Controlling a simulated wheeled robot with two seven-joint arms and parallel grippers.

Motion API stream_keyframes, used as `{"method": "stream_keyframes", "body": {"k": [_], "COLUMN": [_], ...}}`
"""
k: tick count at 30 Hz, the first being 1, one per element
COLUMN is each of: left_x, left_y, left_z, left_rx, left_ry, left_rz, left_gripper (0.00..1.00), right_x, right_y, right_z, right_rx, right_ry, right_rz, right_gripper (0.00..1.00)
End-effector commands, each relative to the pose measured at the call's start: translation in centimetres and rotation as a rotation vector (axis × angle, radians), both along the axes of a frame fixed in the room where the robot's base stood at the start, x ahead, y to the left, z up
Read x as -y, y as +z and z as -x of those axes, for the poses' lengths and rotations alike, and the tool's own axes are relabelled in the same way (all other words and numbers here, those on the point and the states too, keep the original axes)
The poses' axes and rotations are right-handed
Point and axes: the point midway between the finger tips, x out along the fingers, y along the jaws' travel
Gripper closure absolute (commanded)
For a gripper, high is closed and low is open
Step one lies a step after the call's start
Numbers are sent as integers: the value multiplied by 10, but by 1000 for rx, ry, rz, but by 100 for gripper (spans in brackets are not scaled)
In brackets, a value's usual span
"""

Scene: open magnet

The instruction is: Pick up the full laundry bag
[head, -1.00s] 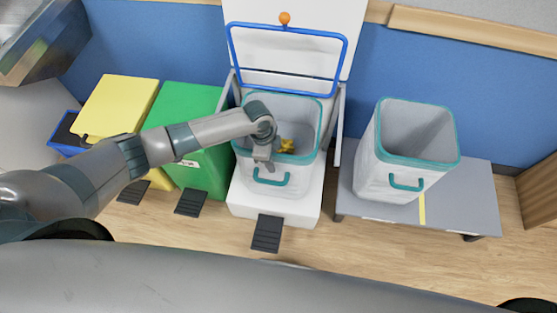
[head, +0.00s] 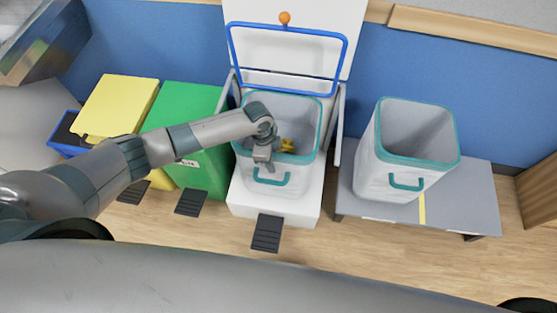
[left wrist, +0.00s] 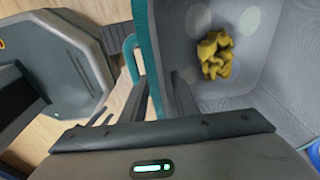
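The laundry bag with yellow cloth in it (head: 250,122) is grey-white with a teal rim and front handle. It stands upright in a white open bin below a raised blue frame. My left gripper (head: 265,163) points down at its front rim, above the handle. In the left wrist view, the fingers (left wrist: 163,95) lie close on either side of the rim (left wrist: 152,50), one outside and one inside, and seem shut on it. The yellow cloth (left wrist: 214,55) lies on the bag's floor, clear of the fingers. My right gripper is not in view.
An empty, similar bag (head: 385,175) stands on a low grey table (head: 465,195) to the right. Green (head: 200,110) and yellow (head: 118,100) lidded bins stand to the left. The raised blue frame (head: 345,65) and white lid (head: 290,15) rise behind the bag.

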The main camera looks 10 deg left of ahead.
Motion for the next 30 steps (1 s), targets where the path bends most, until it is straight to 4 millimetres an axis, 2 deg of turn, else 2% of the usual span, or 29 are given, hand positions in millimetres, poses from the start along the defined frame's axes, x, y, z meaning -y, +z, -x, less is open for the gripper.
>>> {"method": "stream_keyframes", "body": {"k": [9,10,13,14,30], "left_x": [0,0,0,0,0], "left_y": [0,0,0,0,0], "left_z": [0,0,0,0,0], "left_rx": [0,0,0,0,0], "left_ry": [0,0,0,0,0], "left_rz": [0,0,0,0,0], "left_gripper": [73,75,99,100,100], "right_x": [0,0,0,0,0], "right_y": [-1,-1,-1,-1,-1], "right_z": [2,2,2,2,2], "right_rx": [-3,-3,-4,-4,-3], "right_ry": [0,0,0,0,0], "right_rz": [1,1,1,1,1], "right_gripper": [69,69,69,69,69]}}
